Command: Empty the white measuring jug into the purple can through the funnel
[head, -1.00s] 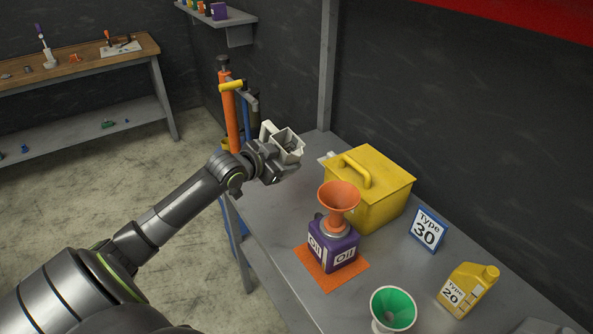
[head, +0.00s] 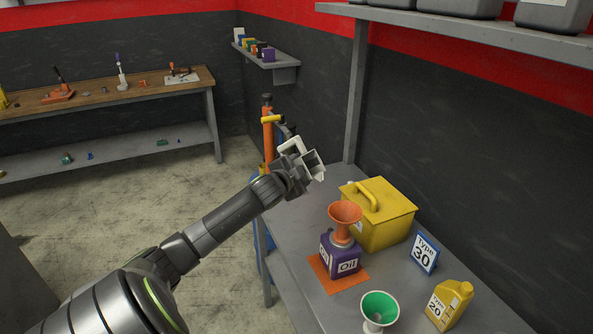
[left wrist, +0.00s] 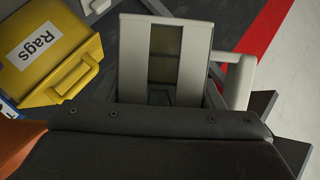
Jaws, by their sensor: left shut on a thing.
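The white measuring jug (head: 313,164) is in my left gripper (head: 296,176), held up in the air above the far end of the grey table. The purple can (head: 340,256) labelled Oil stands upright on an orange mat (head: 351,281). The orange funnel (head: 345,213) sits upright in the can's top. The jug is apart from the funnel, beyond it and to its left. My right gripper is not in view.
A yellow box (head: 398,215) with a handle stands just behind the can; its Rags label shows in the left wrist view. A Type 30 sign (head: 425,253), a yellow Type 20 bottle (head: 449,304) and a green-lined funnel (head: 379,309) stand to the right. A shelf overhangs the table.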

